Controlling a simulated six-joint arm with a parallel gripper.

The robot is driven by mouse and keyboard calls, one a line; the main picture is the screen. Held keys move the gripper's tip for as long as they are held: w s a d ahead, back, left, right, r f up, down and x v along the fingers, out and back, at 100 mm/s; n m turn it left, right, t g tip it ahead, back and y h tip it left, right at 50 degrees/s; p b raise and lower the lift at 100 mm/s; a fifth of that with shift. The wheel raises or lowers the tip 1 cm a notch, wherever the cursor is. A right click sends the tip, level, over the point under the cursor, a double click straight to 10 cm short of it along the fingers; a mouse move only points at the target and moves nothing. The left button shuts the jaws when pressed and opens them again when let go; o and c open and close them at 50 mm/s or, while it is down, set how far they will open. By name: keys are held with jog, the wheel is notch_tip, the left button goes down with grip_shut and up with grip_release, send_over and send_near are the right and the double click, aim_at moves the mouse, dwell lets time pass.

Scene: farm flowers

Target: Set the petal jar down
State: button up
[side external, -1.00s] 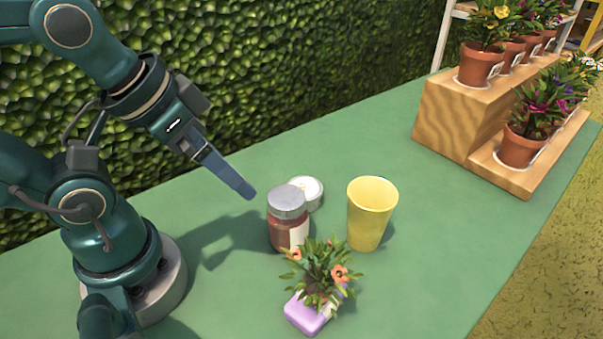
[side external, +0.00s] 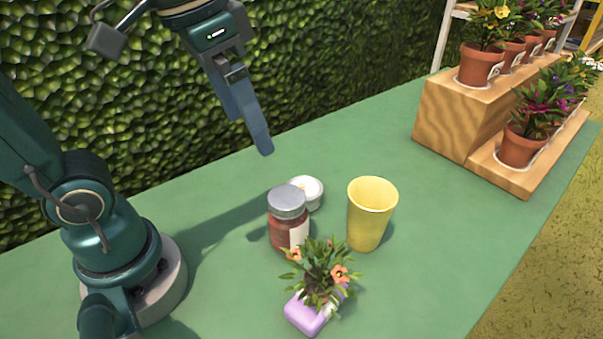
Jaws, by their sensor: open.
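A jar with reddish-brown contents, a grey lid and a pale label, which I take to be the petal jar (side external: 284,232), stands upright on the green table (side external: 420,215). My gripper (side external: 262,150) is open and empty in the air, above and behind the jar, apart from it. Its fingers point down and line up in this view, so the gap between them is hidden.
A small white-topped container (side external: 308,190) stands close behind the jar and is partly hidden by it. A yellow cup (side external: 371,215) stands to the right. A flowering plant in a purple-and-white pot (side external: 306,314) is in front. Wooden steps (side external: 455,122) hold potted flowers at the right.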

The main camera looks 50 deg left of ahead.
aim_at(287, 213)
jog(key=shift+w+d+f+m+g, duration=0.85)
jog(key=shift+w+g, duration=0.65)
jog(key=shift+w, duration=0.75)
notch_tip(287, 213, down, 17)
jog(key=shift+d+r, duration=0.1)
jog(key=shift+r, duration=0.1)
grip_shut()
jog(key=shift+r, duration=0.15)
